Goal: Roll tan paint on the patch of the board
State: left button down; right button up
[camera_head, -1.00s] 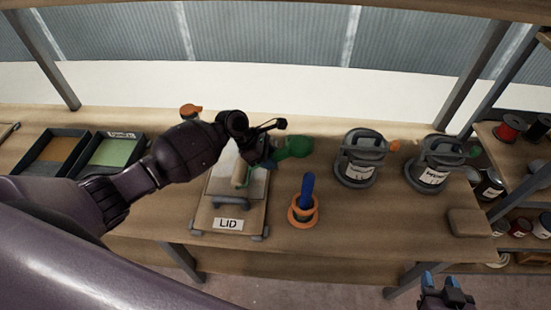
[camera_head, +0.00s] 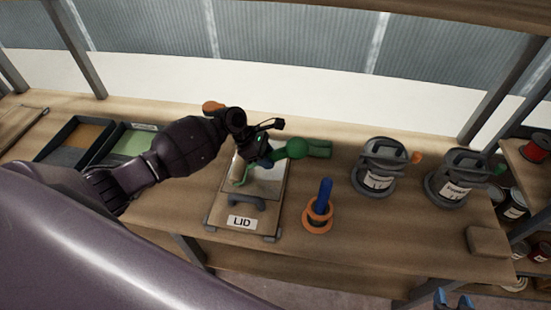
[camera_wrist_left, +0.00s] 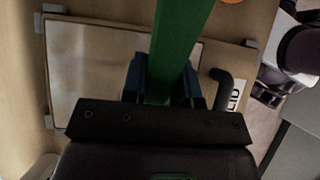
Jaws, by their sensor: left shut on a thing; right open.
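The board (camera_head: 215,212), marked LID, lies flat on the bench with a pale patch (camera_head: 268,182) on it. My left gripper (camera_head: 262,152) is above the board's far part, shut on the green handle (camera_head: 312,148) of a roller. In the left wrist view the green handle (camera_wrist_left: 183,40) runs between the blue fingertips, over the pale patch (camera_wrist_left: 90,60). A tray with tan paint (camera_head: 80,135) is at the left, partly behind my arm. My right gripper (camera_head: 454,299) is open at the bottom edge.
A tray with green paint (camera_head: 132,142) sits beside the tan one. A blue-handled tool stands in an orange holder (camera_head: 318,219) right of the board. Two grey paint cans (camera_head: 377,172) (camera_head: 452,183) and a brown block (camera_head: 489,241) are further right. An orange object (camera_head: 212,107) lies behind my arm.

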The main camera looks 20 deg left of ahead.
pick_arm(q)
jog(key=shift+s+a, duration=0.25)
jog(key=shift+a, duration=0.65)
jog(key=shift+r, duration=3.95)
